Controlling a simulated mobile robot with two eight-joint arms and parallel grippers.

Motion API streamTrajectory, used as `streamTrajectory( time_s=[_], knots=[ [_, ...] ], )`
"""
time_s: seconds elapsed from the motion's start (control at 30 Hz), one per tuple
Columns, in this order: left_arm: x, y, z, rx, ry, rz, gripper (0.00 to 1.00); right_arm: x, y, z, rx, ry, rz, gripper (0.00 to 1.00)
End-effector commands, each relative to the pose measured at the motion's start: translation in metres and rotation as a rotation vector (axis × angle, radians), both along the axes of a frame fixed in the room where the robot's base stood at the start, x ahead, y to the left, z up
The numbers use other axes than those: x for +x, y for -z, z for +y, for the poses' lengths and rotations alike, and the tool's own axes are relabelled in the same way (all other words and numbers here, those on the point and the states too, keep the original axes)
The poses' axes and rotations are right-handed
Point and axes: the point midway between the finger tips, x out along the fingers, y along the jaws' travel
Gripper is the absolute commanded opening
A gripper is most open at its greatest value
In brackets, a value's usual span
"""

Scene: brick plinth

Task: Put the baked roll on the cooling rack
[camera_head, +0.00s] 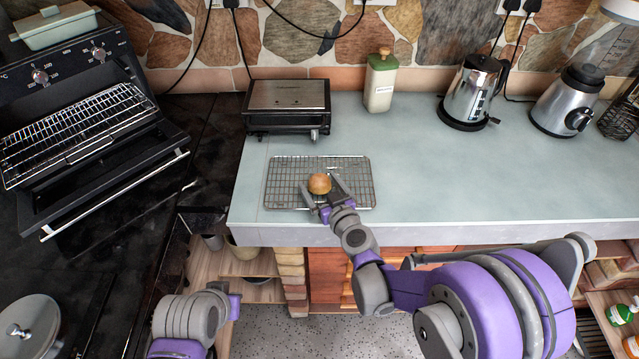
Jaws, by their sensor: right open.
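The baked roll (319,183) is small, round and golden brown. It sits on the wire cooling rack (283,172), near its middle, on the pale blue-grey counter. My right gripper (322,188) is open at the rack, with one finger on each side of the roll; whether either finger touches it I cannot tell. My left arm shows at the bottom left, below the counter, and its gripper fingers are not visible.
A sandwich press (288,107) stands behind the rack. A green-lidded canister (380,82), a kettle (472,92) and a blender (570,100) stand along the wall. An open oven (70,120) is at left. The counter right of the rack is clear.

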Motion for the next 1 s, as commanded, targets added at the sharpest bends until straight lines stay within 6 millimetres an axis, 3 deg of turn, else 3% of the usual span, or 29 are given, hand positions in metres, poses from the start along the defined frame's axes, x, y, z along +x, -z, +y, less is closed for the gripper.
streamTrajectory(
  time_s=[0.5, 1.0],
  knots=[
    [0.004, -0.011, 0.0, 0.0, 0.0, -0.007, 0.0, -0.09, -0.021, -0.038, 0.001, 0.002, -0.001, 1.0],
    [0.004, -0.012, 0.0, 0.0, 0.0, -0.008, 0.0, -0.114, -0.029, -0.042, -0.004, -0.039, 0.063, 1.0]
  ],
)
